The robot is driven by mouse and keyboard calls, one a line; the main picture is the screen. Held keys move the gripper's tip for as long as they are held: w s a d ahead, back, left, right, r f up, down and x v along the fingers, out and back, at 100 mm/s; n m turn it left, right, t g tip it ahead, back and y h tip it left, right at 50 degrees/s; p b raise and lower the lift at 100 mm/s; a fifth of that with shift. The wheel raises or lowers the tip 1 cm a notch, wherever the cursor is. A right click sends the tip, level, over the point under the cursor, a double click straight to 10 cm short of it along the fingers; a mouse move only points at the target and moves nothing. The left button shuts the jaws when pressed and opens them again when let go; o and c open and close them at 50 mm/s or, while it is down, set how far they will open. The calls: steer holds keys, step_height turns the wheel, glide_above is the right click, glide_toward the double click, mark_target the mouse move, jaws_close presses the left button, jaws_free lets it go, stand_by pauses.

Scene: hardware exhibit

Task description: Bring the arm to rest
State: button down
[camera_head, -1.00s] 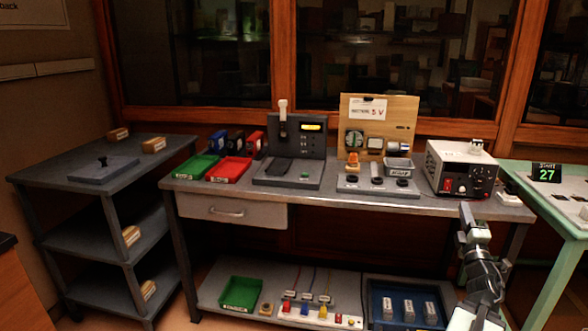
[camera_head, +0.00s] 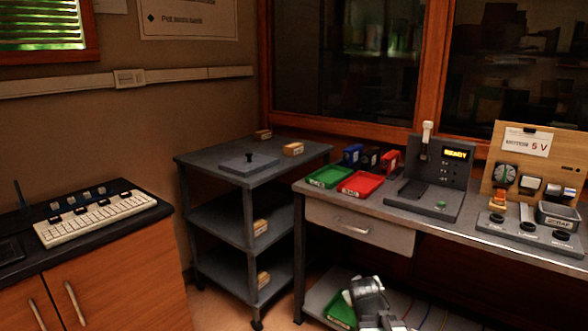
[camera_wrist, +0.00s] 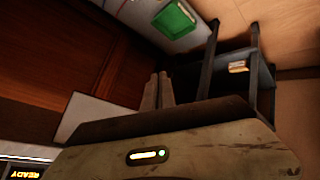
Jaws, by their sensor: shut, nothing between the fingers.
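My arm (camera_head: 368,300) shows at the bottom of the head view, in front of the workbench's lower shelf. Its pale and dark links rise only a little into the picture, and the fingertips cannot be made out there. In the wrist view the two pale fingers of my gripper (camera_wrist: 158,88) lie close together, shut and empty. They stick out past the dark edge of my own wrist housing and touch nothing that I can see.
The workbench (camera_head: 425,222) carries a red tray (camera_head: 361,184), a green tray (camera_head: 328,177) and a test stand (camera_head: 432,190). A grey shelf cart (camera_head: 203,158) stands left of it. A wooden cabinet (camera_head: 120,285) with a keyboard (camera_head: 95,218) is at left. Floor shows between cabinet and cart.

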steer(key=s+a+f+m+g+y, duration=0.1)
steer(key=s+a+f+m+g, duration=0.25)
steer(key=s, duration=0.55)
steer(key=s+a+f+m+g+y, duration=0.1)
steer(key=s+a+f+g, duration=0.1)
steer(key=s+f+g, duration=0.55)
step_height(320, 180, up, 36)
steer(key=t+p, duration=0.1)
steer(key=p, duration=3.2)
steer(key=shift+s+t, duration=0.3)
steer(key=shift+s, duration=0.05)
steer(key=shift+n, duration=0.25)
